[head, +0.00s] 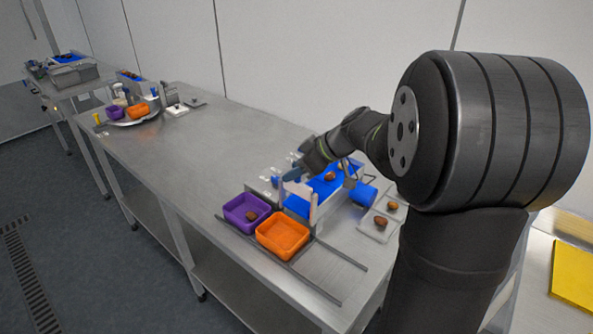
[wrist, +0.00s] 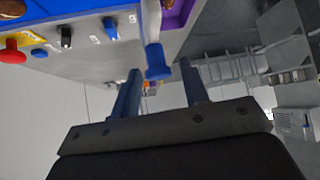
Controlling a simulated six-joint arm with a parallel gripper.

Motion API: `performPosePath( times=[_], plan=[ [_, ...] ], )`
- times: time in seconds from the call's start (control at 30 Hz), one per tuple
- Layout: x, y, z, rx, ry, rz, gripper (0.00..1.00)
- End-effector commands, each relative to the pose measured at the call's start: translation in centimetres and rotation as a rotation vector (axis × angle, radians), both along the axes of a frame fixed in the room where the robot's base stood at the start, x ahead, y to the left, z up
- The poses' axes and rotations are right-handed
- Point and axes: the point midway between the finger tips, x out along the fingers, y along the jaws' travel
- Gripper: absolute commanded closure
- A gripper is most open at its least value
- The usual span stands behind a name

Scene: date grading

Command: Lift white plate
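Two small white plates lie on the steel table right of the blue conveyor in the head view. The nearer white plate (head: 366,230) carries a brown date (head: 380,222); the farther white plate (head: 401,212) carries another date (head: 392,206). I cannot tell which plate the task means. My gripper (wrist: 159,84) has its two blue fingers apart with nothing held between them. A blue knob-like part (wrist: 157,62) of the machine shows just beyond the fingertips. In the head view my gripper is over the conveyor's left side, away from both plates, and its fingers are hard to make out.
The blue conveyor (head: 326,187) carries dates. A purple bin (head: 236,222) with a date inside and an orange bin (head: 283,236) stand at its front end. The table's middle (head: 205,150) is clear.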

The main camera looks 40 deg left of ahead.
Motion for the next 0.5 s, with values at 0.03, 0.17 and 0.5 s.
performPosePath(
  times=[0.03, 0.17, 0.5],
  plan=[
    [0.0, 0.0, 0.0, -0.001, 0.000, 0.000, 0.59],
    [0.0, -0.1, -0.1, -0.001, 0.001, 0.000, 0.59],
    [1.0, -3.4, 3.4, 0.001, -0.003, -0.004, 0.59]
  ],
)
